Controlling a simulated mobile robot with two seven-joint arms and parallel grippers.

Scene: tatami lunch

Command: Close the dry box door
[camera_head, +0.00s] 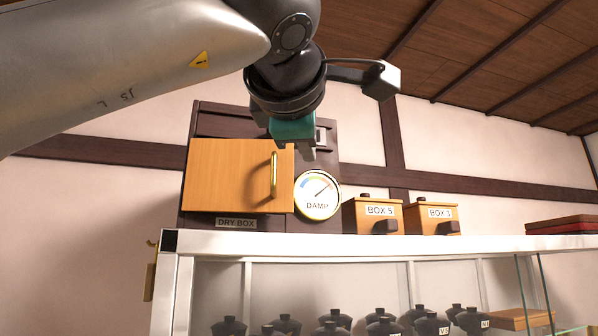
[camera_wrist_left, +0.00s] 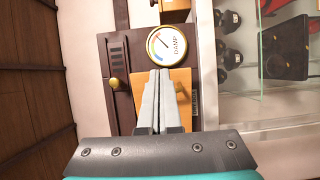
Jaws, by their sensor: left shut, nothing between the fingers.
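The dry box (camera_head: 315,219) is a dark wooden cabinet on top of the white shelf unit. Its light orange wooden door (camera_head: 225,178) has an upright brass handle (camera_head: 274,175) near its right edge. The door covers the box's left front; I cannot tell whether it is fully flush. My left gripper (camera_head: 310,153) is above the door's upper right corner, shut and empty. Contact cannot be judged. My right gripper is out of view.
A round DAMP gauge (camera_head: 318,195) sits right of the door. Two small wooden boxes, BOX 5 (camera_head: 365,219) and BOX 3 (camera_head: 422,221), stand farther right on the white shelf top (camera_head: 480,243). Several dark jars (camera_head: 335,318) are below. A brass knob (camera_wrist_left: 115,84) shows in the wrist view.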

